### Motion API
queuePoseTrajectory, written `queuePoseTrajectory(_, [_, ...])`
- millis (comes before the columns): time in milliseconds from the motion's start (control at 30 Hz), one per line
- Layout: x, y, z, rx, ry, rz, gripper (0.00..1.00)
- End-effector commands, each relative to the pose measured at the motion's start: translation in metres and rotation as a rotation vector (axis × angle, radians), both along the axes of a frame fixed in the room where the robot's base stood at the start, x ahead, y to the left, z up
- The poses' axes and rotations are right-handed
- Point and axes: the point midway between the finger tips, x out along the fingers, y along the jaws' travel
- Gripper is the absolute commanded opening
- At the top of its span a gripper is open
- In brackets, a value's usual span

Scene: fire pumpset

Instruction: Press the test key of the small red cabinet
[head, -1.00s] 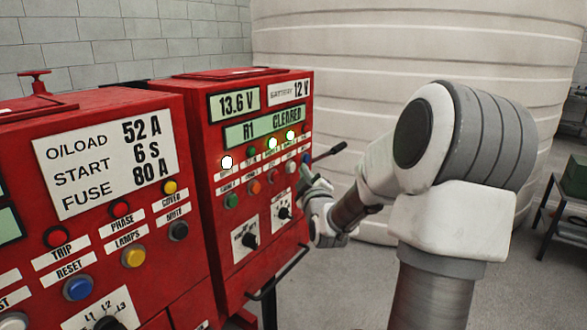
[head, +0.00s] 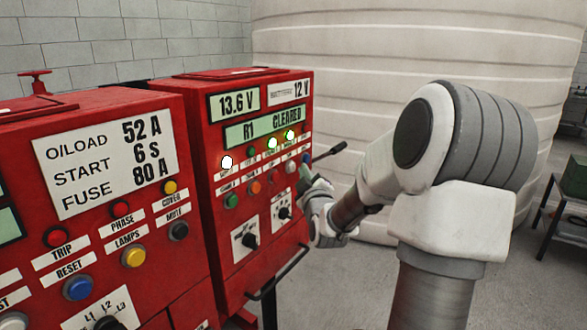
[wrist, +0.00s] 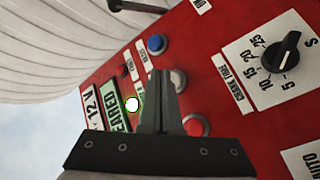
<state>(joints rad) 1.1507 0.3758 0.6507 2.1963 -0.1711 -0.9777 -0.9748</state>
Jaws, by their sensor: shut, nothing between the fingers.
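The small key labels are too blurred to pick out the test key. My gripper (head: 303,172) is shut and empty at the right end of the key row. In the wrist view its fingertips (wrist: 161,76) lie in front of the panel, beside a pale key (wrist: 178,80) that they partly cover. A blue key (wrist: 156,44) and a red key (wrist: 196,125) are nearby. I cannot tell whether the tips touch anything.
The larger red cabinet (head: 100,190) stands at the left. A dark lever (head: 330,151) sticks out at the small cabinet's right side, and a handle bar (head: 280,272) runs below its front. Rotary knobs (wrist: 284,52) lie near the gripper. A big pale tank (head: 400,50) stands behind.

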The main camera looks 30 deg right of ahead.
Motion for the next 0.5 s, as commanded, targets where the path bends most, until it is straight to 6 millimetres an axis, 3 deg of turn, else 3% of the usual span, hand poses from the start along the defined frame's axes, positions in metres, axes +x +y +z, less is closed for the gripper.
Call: queuePoseTrajectory(500, [0.0078, 0.0030, 0.0004, 0.000, -0.001, -0.001, 0.00])
